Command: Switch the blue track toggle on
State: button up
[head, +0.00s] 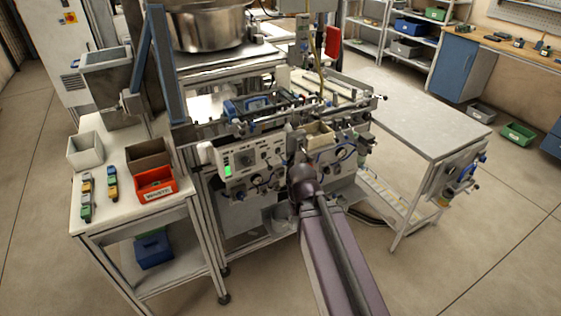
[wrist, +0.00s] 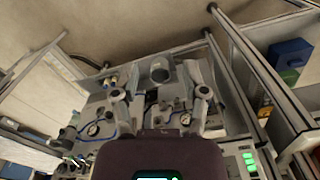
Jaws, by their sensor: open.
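The machine's white control panel (head: 245,160) has a lit green display, dark buttons and knobs, in the middle of the head view. A blue part (head: 247,104) sits on the track above it. I cannot tell which small control is the blue track toggle, nor its position. My gripper (wrist: 160,95) is open in the wrist view, its two fingers spread in front of the machine's front face, with nothing seen between them. In the head view my arm reaches to the machine front just right of the panel, and the fingertips are mostly hidden.
Gauges with blue hoses (wrist: 93,129) line the machine front near my gripper. A left side table holds a red bin (head: 155,184), a brown bin (head: 148,154) and a white bin (head: 85,150). A grey table (head: 430,120) stands at right. Floor in front is open.

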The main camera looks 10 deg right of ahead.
jog(key=shift+d, duration=0.2)
jog(key=shift+o, duration=0.6)
jog(key=shift+d, duration=0.1)
jog(key=w+a+f+n+t+y+b, duration=0.2)
jog(key=w+f+n+t+y+b, duration=0.3)
jog(key=w+y+b, duration=0.45)
jog(key=w+d+r+t+b, duration=0.5)
jog(key=w+d+t+b, duration=0.1)
jog(key=d+t+b, duration=0.3)
jog(key=shift+w+d+t, duration=0.4)
jog(key=shift+d+t, duration=0.1)
jog(key=shift+t, duration=0.2)
jog(key=shift+w+a+f, duration=0.1)
jog(key=shift+w, duration=0.05)
